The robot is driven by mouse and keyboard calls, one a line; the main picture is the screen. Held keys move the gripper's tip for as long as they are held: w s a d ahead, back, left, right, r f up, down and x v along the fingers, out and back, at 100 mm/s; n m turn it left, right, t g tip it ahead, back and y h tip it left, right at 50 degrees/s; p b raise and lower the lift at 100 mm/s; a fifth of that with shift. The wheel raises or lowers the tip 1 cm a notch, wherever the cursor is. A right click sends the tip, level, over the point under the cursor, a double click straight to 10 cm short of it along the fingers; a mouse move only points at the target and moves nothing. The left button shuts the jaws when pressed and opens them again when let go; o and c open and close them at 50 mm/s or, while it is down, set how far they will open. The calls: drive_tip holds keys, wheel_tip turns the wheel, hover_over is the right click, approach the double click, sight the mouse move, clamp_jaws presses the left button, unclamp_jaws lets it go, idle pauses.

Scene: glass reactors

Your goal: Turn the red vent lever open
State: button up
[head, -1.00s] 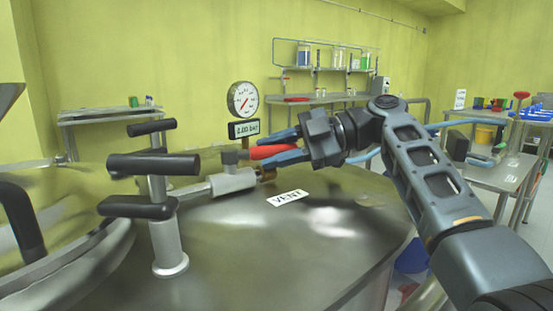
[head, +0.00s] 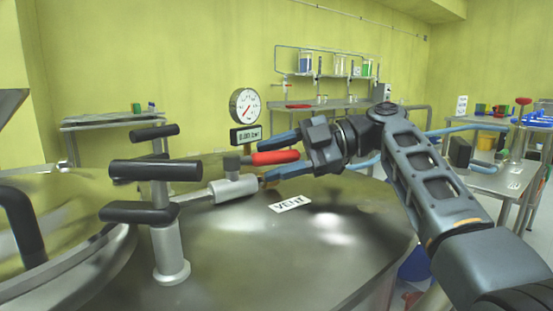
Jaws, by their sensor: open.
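The red vent lever (head: 276,158) sticks out to the right from the metal vent valve (head: 233,187) on top of the steel reactor lid. A white VENT label (head: 290,204) lies on the lid in front of it. My gripper (head: 279,156) comes from the right with its two blue fingers apart, one above and behind the lever, one below and in front. The lever's red grip lies between the fingers. I cannot tell whether either finger touches it.
A round pressure gauge (head: 244,105) with a small display (head: 246,135) stands behind the valve. A post with black handles (head: 155,170) rises at the left of the lid. Steel benches and a shelf (head: 325,62) stand along the back wall.

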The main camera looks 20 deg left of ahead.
drive_tip(key=shift+d+r, duration=0.1)
drive_tip(key=shift+p+v, duration=0.7)
drive_tip(key=shift+v, duration=3.1)
drive_tip(key=shift+c, duration=0.2)
